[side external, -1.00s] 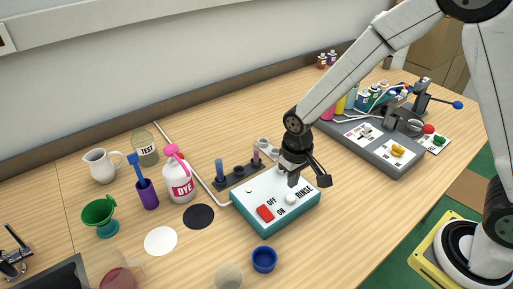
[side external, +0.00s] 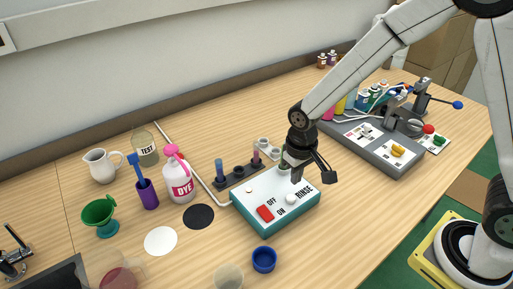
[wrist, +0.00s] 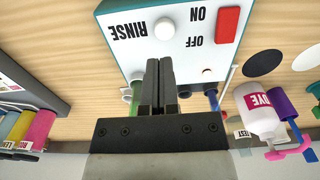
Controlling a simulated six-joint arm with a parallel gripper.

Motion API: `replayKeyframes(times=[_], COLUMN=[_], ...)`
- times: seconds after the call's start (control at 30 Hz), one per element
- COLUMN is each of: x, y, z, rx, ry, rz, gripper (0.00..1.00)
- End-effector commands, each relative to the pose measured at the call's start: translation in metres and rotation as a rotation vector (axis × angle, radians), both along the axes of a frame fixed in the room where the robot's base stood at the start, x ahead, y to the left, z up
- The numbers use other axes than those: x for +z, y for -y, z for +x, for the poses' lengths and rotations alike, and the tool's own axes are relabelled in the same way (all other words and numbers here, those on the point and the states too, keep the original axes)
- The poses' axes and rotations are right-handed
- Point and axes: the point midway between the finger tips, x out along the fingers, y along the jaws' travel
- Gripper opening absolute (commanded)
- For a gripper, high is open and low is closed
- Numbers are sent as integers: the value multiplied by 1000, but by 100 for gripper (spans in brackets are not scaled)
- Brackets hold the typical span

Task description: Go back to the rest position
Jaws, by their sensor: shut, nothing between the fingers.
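My gripper (side external: 312,178) is over the right part of the white and teal rinse box (side external: 262,222), near its RINSE label. In the wrist view my gripper (wrist: 161,66) has its two dark fingers together and empty, pointing at the box (wrist: 178,60) close to its white knob (wrist: 164,29). The box carries a red switch (side external: 265,213) between OFF and ON, and the white knob also shows in the side view (side external: 291,199). Whether the fingers touch the box cannot be told.
A dark rack with tubes (side external: 238,174) stands behind the box. The DYE bottle (side external: 180,186), purple cup (side external: 148,195) and green funnel (side external: 98,211) are to the left. A blue cup (side external: 264,259) is in front. A grey machine (side external: 385,150) with bottles stands right. Table between is clear.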

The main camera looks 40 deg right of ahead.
Motion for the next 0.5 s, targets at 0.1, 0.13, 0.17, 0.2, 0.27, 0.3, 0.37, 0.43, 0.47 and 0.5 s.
replayKeyframes(times=[0.1, 0.13, 0.17, 0.2, 0.27, 0.3, 0.37, 0.43, 0.47, 0.5], x=[9, 12, 15, 19, 25, 29, 34, 40, 42, 44], y=[11, 15, 18, 23, 32, 38, 46, 55, 59, 63], z=[-7, -10, -12, -17, -24, -29, -38, -48, -52, -58], rx=[-3, -4, -4, -4, -5, -4, -5, -5, -4, -4], ry=[24, 32, 41, 52, 73, 87, 109, 134, 145, 157], rz=[4, 6, 7, 8, 10, 10, 11, 10, 9, 8], gripper=[0, 0, 0, 0, 0, 0, 0, 0, 0, 0])
